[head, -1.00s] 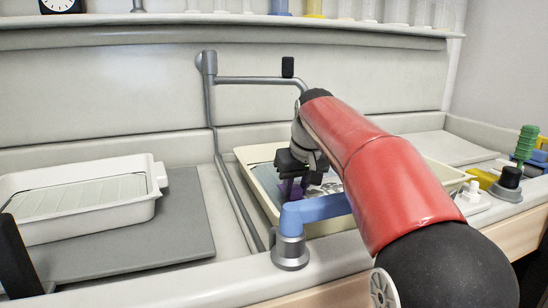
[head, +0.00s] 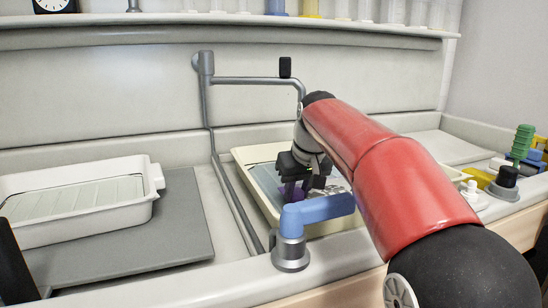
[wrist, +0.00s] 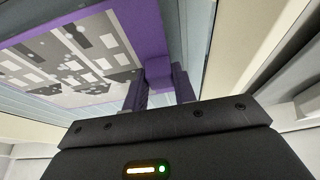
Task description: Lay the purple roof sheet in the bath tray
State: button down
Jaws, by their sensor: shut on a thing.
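The purple roof sheet (wrist: 147,35) has a purple border and a grey and white printed face; it fills the upper left of the wrist view. My gripper (wrist: 160,84) is shut on the purple tab at the sheet's edge. In the head view my gripper (head: 293,188) points down inside the cream bath tray (head: 268,208), which has a blue-grey floor. A little of the sheet shows purple there; my arm and the blue tap hide much of it. I cannot tell whether the sheet touches the tray floor.
A blue lever on a grey post (head: 291,240) stands at the tray's front. A grey pipe (head: 222,160) runs along its left. A white ribbed tray (head: 85,200) on a grey board (head: 175,225) is at left. A green knob (head: 522,143) is far right.

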jog(key=shift+w+a+r, duration=0.15)
jog(key=shift+a+r, duration=0.05)
jog(key=shift+r, duration=0.5)
jog(key=shift+w+a+r, duration=0.1)
jog(key=shift+a+r, duration=0.15)
jog(key=shift+r, duration=0.3)
jog(key=shift+f, duration=0.15)
